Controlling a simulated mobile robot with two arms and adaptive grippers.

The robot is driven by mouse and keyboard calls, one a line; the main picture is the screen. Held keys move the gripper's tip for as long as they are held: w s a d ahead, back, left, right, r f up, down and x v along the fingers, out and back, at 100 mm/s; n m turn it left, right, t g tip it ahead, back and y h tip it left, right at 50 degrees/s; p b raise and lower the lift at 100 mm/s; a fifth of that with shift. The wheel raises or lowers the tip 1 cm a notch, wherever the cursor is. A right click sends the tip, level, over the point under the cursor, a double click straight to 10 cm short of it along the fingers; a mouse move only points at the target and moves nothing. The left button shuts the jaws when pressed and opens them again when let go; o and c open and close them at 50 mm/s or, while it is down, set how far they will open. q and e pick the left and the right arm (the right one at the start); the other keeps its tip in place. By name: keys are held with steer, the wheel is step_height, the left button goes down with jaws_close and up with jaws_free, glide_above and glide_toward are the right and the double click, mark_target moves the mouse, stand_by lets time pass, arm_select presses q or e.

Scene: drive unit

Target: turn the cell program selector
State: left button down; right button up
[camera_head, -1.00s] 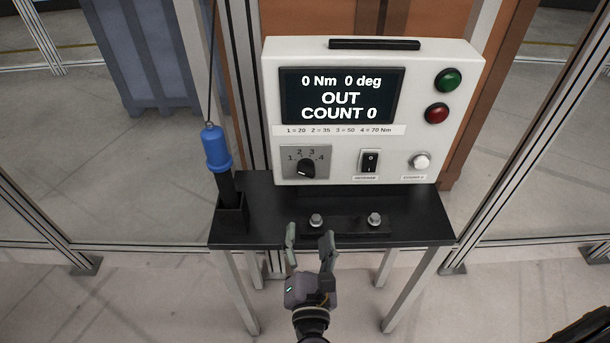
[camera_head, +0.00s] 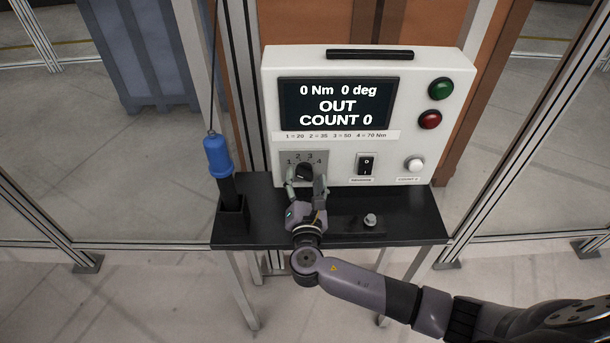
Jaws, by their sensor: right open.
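The program selector (camera_head: 304,171) is a black rotary knob on a grey plate marked 1 to 4, low on the left of the white control box (camera_head: 432,110). My right gripper (camera_head: 305,182) is open in front of it, one finger at each side of the knob. Whether the fingers touch the knob cannot be told. The fingers partly cover the plate and the knob, so the pointer's position is unclear. The screen (camera_head: 338,104) reads "0 Nm 0 deg OUT COUNT 0". My left gripper is out of view.
Green (camera_head: 440,89) and red (camera_head: 430,119) buttons are above. A blue-handled tool (camera_head: 217,156) stands at the left of the black table (camera_head: 410,218). A bolt (camera_head: 370,220) stands near the gripper.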

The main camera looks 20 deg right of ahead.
steer(key=shift+w+d, duration=0.15)
steer(key=shift+w, duration=0.25)
steer(key=c, duration=1.2)
steer(key=shift+o, duration=0.2)
